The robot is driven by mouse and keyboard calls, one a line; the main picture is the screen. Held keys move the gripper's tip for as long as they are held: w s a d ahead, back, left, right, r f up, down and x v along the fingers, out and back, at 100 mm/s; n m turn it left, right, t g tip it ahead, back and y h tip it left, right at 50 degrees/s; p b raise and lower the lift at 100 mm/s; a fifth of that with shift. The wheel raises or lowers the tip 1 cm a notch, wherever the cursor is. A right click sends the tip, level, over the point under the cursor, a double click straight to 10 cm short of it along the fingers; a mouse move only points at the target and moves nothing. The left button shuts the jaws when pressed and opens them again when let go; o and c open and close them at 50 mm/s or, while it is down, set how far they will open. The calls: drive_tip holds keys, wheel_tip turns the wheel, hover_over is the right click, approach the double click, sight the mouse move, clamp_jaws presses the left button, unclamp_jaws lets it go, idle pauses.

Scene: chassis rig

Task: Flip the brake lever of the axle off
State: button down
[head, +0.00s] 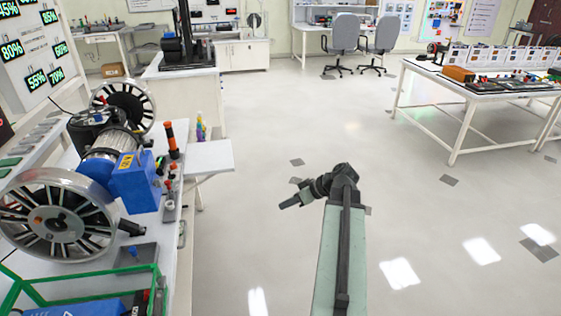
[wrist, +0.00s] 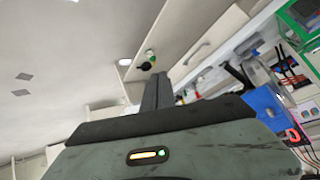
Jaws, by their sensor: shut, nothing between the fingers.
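The axle rig stands on the bench at the left of the head view, with a large spoked wheel (head: 55,218) in front and a smaller one (head: 124,104) behind. A blue box (head: 136,182) sits beside its silver motor body (head: 98,160). An upright orange-and-black handle (head: 172,140) stands just right of the blue box; I cannot tell for sure whether it is the brake lever. My gripper (head: 288,203) is shut and empty, over open floor to the right of the bench, well apart from the rig. In the wrist view, a blue part (wrist: 264,106) shows at the right.
A green frame (head: 82,272) stands at the bench's near end. A small white shelf (head: 208,157) juts out beyond the bench's right side. A white table with equipment (head: 478,92) is at the right, and two grey chairs (head: 345,36) are at the back. The middle floor is clear.

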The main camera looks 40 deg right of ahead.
drive_tip(key=w+a+m+g+h+p, duration=0.1)
drive_tip(key=a+g+h+p, duration=0.1)
drive_tip(key=a, duration=1.5)
drive_tip(key=w+a+r+m+g+h+p, duration=0.1)
drive_tip(key=a+g+h+p, duration=0.2)
drive_tip(key=a, duration=1.5)
drive_tip(key=g+p, duration=0.2)
drive_tip(key=g, duration=0.1)
drive_tip(key=shift+w, duration=0.3)
drive_tip(key=shift+a, duration=0.1)
